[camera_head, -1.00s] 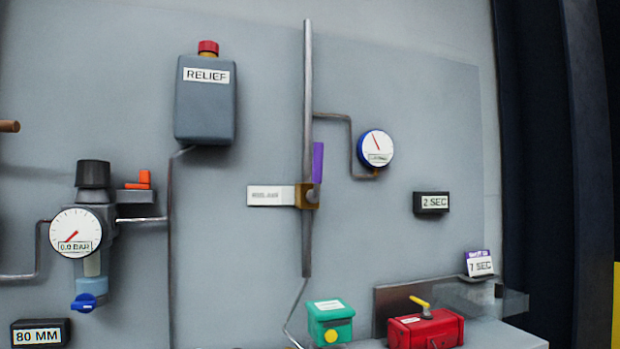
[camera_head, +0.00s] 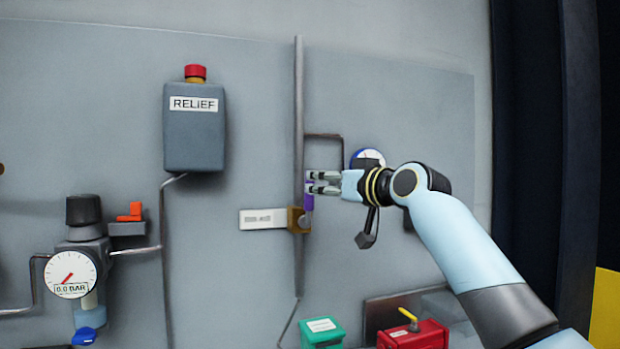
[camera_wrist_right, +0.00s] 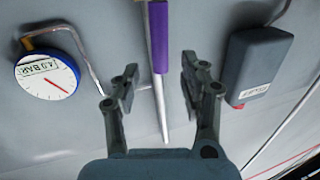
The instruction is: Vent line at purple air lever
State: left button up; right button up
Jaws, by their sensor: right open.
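The purple lever (camera_head: 309,196) stands upright on a brass valve body (camera_head: 296,220) on the vertical pipe (camera_head: 299,110). My right gripper (camera_head: 310,182) reaches in from the right, at the lever's upper part, and partly covers it. In the right wrist view the purple lever (camera_wrist_right: 158,38) lies in line with the gap between the open fingers (camera_wrist_right: 159,72), with space on both sides. No finger visibly touches it. My left gripper is not in view.
A white label plate (camera_head: 262,219) sits left of the valve. A round gauge (camera_head: 367,157) is partly behind my right arm. The grey RELIEF box (camera_head: 194,135) hangs to the left. A green box (camera_head: 322,334) and red box (camera_head: 412,335) stand below.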

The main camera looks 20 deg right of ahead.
aim_at(313, 182)
jog(key=p+x, duration=0.1)
jog(key=x, duration=0.5)
grip_shut()
jog(key=shift+w+a+f, duration=0.1)
jog(key=shift+w+f, duration=0.15)
dwell(0.4)
